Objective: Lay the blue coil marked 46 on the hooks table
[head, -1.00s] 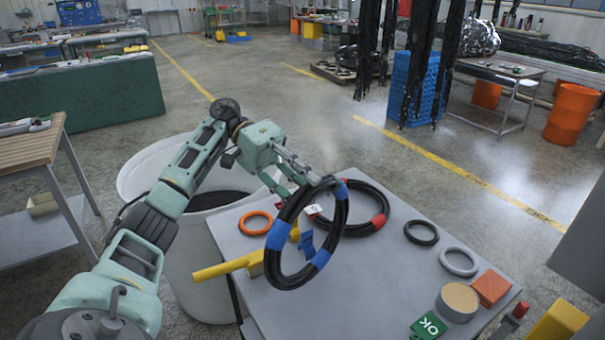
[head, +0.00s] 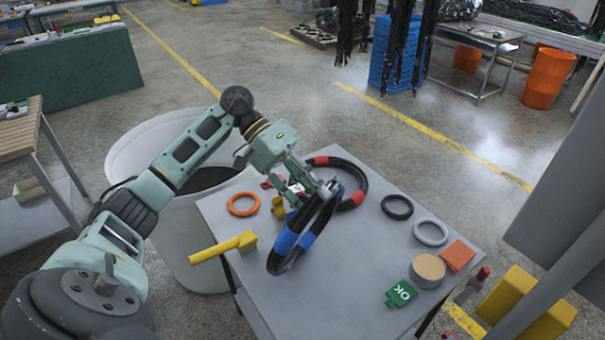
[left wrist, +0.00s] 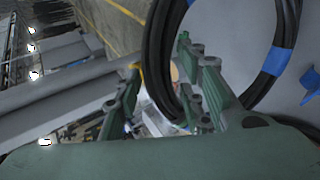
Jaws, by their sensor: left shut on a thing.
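A black coil with blue bands (head: 285,243) hangs steeply tilted from my left gripper (head: 325,190), over the left part of the grey table (head: 350,285). The gripper is shut on the coil's upper edge. I cannot tell whether the coil's lower edge touches the table top. No number can be read on it. In the left wrist view the coil (left wrist: 284,62) curves past the green fingers (left wrist: 170,85), with a blue band on its right side. A black coil with red bands (head: 358,182) lies on the table behind it, partly hidden by the gripper. My right gripper is out of view.
An orange ring (head: 243,204), a black ring (head: 397,206), a grey ring (head: 430,232), a tan disc (head: 428,270), an orange block (head: 458,256) and a green OK block (head: 400,293) occupy the table. A yellow-handled tool (head: 225,247) overhangs its left edge. A white bin (head: 135,165) stands behind.

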